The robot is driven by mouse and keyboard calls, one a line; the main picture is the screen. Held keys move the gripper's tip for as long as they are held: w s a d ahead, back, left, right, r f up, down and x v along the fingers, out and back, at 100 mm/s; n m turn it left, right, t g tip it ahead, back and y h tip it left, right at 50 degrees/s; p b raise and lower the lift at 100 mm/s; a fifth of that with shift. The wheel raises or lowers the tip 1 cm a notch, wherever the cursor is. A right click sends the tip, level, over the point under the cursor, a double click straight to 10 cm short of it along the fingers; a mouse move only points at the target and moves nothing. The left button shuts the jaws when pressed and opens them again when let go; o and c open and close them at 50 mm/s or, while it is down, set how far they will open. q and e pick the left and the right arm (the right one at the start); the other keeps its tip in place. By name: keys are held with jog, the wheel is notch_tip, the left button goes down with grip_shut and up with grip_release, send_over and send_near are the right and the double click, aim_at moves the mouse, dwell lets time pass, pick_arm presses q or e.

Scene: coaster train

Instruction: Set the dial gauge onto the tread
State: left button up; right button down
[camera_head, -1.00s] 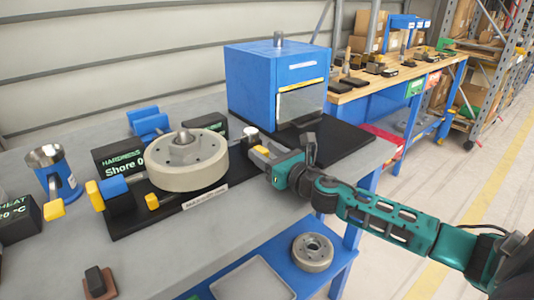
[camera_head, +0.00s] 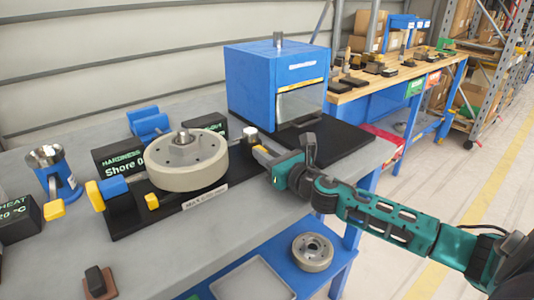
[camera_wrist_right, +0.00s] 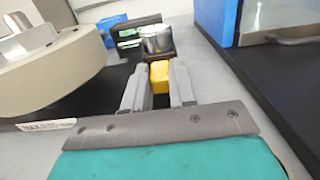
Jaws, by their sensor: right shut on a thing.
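The grey wheel (camera_head: 181,165) lies flat on a black base plate (camera_head: 215,187); its outer rim is the tread. Beside it, on the right, is a small black block with a silver drum (camera_head: 250,134) and a yellow grip (camera_head: 262,150), which I take to be the dial gauge. My right gripper (camera_head: 267,158) is shut on the yellow grip. In the right wrist view the yellow grip (camera_wrist_right: 160,76) sits between the two fingers (camera_wrist_right: 158,88), with the silver drum (camera_wrist_right: 157,40) beyond it. The drum stands apart from the tread. My left gripper is out of view.
A black Shore hardness display (camera_head: 118,158) stands behind the wheel. A blue cabinet (camera_head: 277,82) stands behind my right gripper. The front of the bench is mostly clear.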

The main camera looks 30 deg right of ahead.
aim_at(256, 170)
jog(key=a, duration=0.1)
jog(key=a+p, duration=0.1)
jog(key=a, duration=0.1)
jog(key=shift+s+a+r+p, duration=0.1)
jog(key=shift+a+r+p, duration=0.1)
jog(key=shift+p, duration=0.1)
jog(key=shift+f, duration=0.1)
jog(key=c, duration=0.9)
grip_release()
jog(key=shift+s+f, duration=0.1)
jog(key=shift+s, duration=0.1)
jog(key=s, duration=0.3)
jog(key=s+b, duration=0.1)
jog(key=s, duration=0.7)
jog(key=shift+d, duration=0.4)
jog(key=shift+s+d, duration=0.1)
jog(key=shift+s, duration=0.6)
